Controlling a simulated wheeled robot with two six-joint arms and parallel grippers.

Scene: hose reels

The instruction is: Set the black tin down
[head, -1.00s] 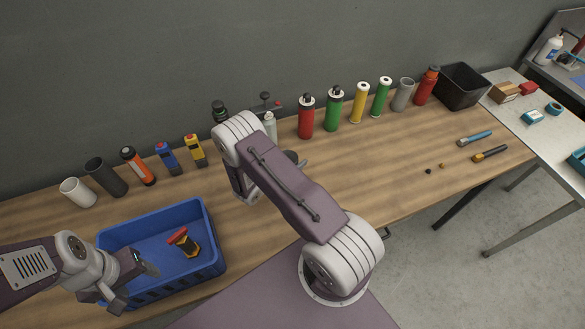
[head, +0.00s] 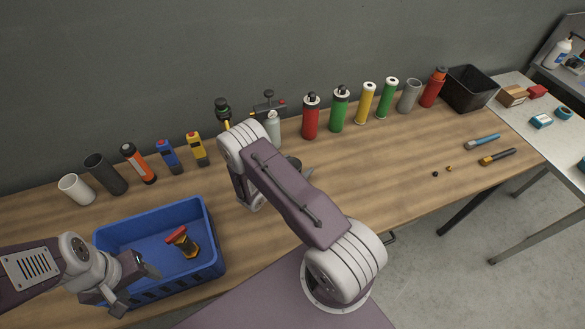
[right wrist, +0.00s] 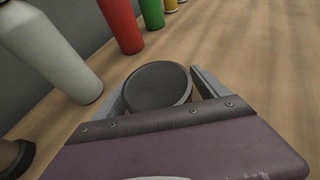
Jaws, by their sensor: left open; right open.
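The black tin (right wrist: 158,88) shows in the right wrist view as a dark round top between the two fingers of my right gripper (right wrist: 156,92). These fingers are open, one on each side of the tin. Whether either finger touches it I cannot tell. The tin looks upright on the wooden table. My left gripper (head: 137,284) is open and empty over the front left part of the blue crate.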

